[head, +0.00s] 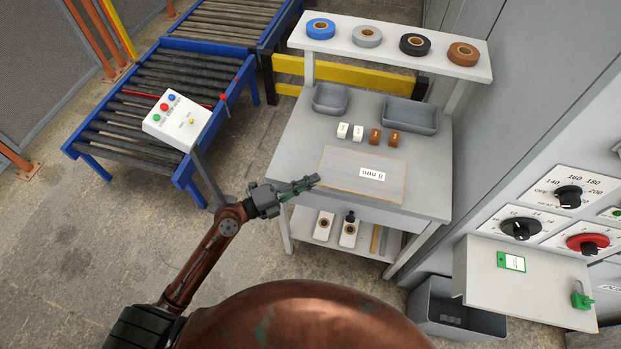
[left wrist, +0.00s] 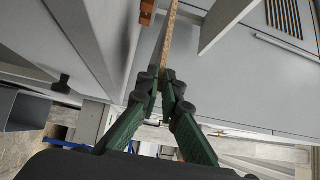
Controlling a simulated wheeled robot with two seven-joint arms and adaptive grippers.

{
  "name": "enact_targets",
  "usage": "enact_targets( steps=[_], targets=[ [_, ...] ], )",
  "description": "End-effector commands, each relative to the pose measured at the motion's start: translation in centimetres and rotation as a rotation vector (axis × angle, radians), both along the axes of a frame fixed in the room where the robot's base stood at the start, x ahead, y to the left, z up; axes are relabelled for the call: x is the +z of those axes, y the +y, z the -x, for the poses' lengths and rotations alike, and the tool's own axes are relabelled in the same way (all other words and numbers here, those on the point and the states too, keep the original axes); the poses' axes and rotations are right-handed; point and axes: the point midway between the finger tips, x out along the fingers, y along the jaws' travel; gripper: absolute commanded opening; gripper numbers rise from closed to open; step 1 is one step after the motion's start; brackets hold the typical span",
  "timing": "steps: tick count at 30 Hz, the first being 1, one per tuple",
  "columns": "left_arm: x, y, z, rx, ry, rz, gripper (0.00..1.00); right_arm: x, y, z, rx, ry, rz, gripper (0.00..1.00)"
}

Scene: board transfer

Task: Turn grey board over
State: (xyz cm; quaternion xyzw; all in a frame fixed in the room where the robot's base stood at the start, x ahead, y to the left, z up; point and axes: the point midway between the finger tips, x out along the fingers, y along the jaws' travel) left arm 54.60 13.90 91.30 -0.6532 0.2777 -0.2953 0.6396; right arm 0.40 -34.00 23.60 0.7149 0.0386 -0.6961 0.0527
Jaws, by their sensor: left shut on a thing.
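The grey board (head: 342,178) lies on the light grey workbench (head: 430,200), with a white label reading "8 mm" upside down in the head view. My left gripper (head: 314,181) is at the board's left edge, shut on it. In the left wrist view the board shows edge-on as a thin tan strip (left wrist: 167,40) between the fingers of my left gripper (left wrist: 168,78). I cannot tell whether the board is lifted slightly off the bench. My right gripper is not in view.
White blocks (head: 350,131) and brown blocks (head: 384,137) stand behind the board, with grey bins (head: 410,116) beyond. Several tape rolls (head: 415,44) sit on the upper shelf. A roller conveyor (head: 150,110) with a button box (head: 177,120) is left; a control panel (head: 560,215) is right.

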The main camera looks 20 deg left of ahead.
Motion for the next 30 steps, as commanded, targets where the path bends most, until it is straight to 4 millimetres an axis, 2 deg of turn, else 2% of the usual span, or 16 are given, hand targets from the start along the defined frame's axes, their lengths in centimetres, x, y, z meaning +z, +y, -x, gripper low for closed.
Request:
enact_targets(
  steps=[6, 12, 29, 30],
  targets=[
    [-2.8, 0.0, 0.0, 0.002, 0.003, 0.003, 0.00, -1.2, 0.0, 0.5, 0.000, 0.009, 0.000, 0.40],
    [-4.5, 0.0, 0.0, 0.001, 0.002, 0.003, 0.00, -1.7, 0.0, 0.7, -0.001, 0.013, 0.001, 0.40],
    [-6.0, 0.0, 0.2, -0.003, 0.012, -0.003, 0.00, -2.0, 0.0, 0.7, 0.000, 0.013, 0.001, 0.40],
    [-6.1, 0.0, 0.2, -0.003, 0.012, -0.003, 0.07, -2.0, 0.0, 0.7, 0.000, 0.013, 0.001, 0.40]
  ],
)
